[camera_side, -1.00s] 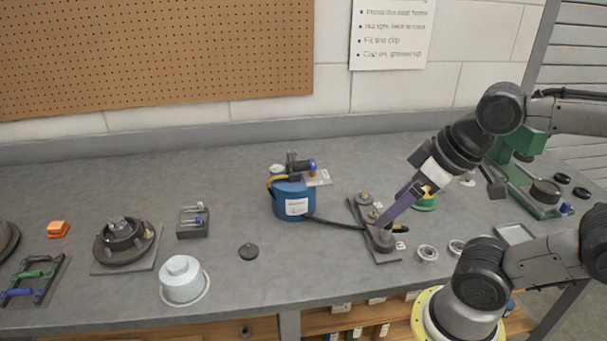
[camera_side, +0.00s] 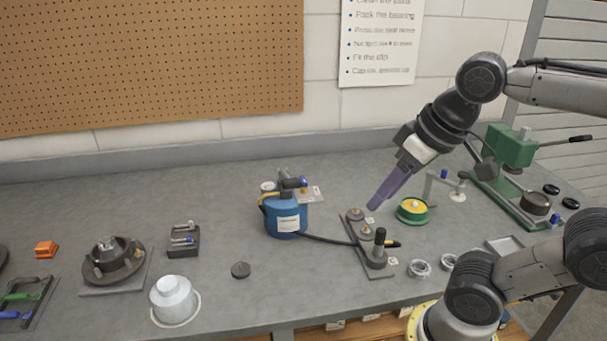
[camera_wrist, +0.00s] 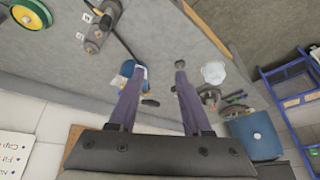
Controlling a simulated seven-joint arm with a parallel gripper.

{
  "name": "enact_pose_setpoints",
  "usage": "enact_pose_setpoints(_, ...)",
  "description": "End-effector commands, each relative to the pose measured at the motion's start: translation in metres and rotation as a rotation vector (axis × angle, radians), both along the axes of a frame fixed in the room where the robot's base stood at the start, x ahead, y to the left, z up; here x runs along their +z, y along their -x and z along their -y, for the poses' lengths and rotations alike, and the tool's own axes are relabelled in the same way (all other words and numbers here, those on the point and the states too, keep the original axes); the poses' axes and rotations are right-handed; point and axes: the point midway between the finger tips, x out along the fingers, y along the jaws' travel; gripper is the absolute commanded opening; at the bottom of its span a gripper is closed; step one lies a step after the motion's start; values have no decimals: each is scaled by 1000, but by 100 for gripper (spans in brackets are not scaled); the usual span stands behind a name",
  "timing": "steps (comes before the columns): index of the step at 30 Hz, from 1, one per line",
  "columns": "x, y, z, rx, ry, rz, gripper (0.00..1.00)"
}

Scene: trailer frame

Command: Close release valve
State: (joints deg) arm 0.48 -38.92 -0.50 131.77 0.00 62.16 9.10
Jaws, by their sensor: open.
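A blue pump pot (camera_side: 286,222) with a white label stands mid-bench, fittings and a small blue knob on top. A black hose runs from it to a narrow grey plate (camera_side: 381,273) with several brass fittings and an upright dark handle (camera_side: 380,241). I cannot tell which part is the release valve. My gripper (camera_side: 373,206) is above the bench at the far end of this plate, apart from the handle. In the wrist view, its purple fingers (camera_wrist: 158,82) are spread and empty. The pot (camera_wrist: 137,72) is partly hidden behind one finger; the plate's fittings (camera_wrist: 98,35) are beyond it.
A green and yellow disc (camera_side: 413,211) stands right of the plate, near a green press (camera_side: 512,148). Metal rings (camera_side: 420,268) lie nearer the front. Bench between pot and dome is mostly clear.

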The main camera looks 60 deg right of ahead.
Motion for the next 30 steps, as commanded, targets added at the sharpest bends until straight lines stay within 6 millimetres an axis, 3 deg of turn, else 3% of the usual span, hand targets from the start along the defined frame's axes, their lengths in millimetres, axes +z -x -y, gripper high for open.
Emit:
enact_pose_setpoints(1, 17, -13, 2, -38, -12, -16, 49)
enact_pose_setpoints(6, 60, -59, 15, -173, -51, -86, 49)
enact_pose_setpoints(10, 82, -101, 30, -276, -76, -145, 49)
enact_pose_setpoints(15, 91, -156, 57, -398, -101, -220, 49)
enact_pose_setpoints(20, 79, -206, 89, -496, -119, -293, 49)
enact_pose_setpoints(24, 56, -242, 118, -552, -129, -345, 49)
enact_pose_setpoints(30, 18, -263, 145, -596, -138, -410, 49)
